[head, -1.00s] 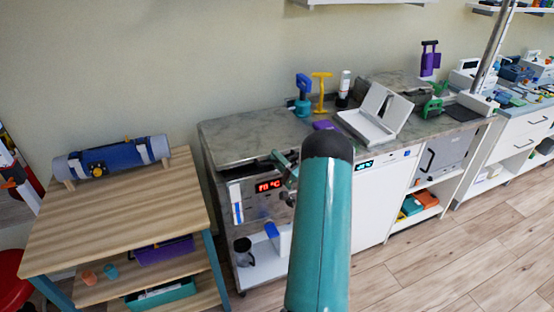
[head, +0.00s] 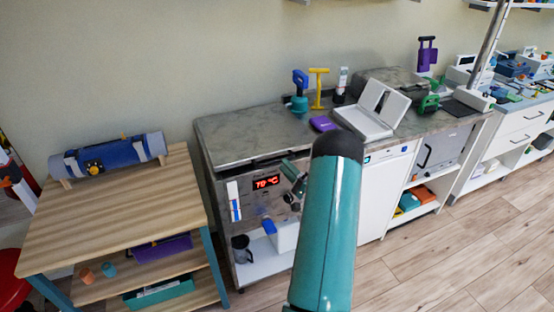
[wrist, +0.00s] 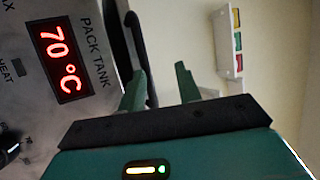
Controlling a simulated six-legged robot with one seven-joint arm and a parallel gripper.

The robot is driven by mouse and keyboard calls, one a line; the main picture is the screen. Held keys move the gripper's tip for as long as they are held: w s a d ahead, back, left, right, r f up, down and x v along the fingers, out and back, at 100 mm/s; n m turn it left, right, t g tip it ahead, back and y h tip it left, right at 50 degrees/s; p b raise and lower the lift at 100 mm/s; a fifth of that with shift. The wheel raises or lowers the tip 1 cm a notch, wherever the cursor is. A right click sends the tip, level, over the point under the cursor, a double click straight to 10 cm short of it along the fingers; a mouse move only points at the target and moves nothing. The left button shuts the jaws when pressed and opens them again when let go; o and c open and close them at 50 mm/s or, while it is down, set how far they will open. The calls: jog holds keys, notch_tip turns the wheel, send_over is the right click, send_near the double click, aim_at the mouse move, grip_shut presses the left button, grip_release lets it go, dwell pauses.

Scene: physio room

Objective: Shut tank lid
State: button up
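The pack tank is the steel unit whose front (head: 258,200) carries a red 70 °C display, also seen in the wrist view (wrist: 61,58). Its broad grey mottled lid (head: 245,134) lies nearly level on top, with a dark gap under its front edge; I cannot tell how far it is open. My gripper (wrist: 160,72) is open and empty, its two green fingers apart. In the wrist view a black curved bar (wrist: 136,40), perhaps the lid handle, is beside the left finger; contact is unclear. In the head view my arm hides part of the tank front.
A wooden table (head: 120,215) with a blue roll (head: 108,156) stands left of the tank. A purple block (head: 323,123), a white open case (head: 372,110) and upright tools are on the counter to the right. The floor (head: 450,265) in front is clear.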

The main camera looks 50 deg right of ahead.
jog(key=v, duration=0.7)
dwell(0.4)
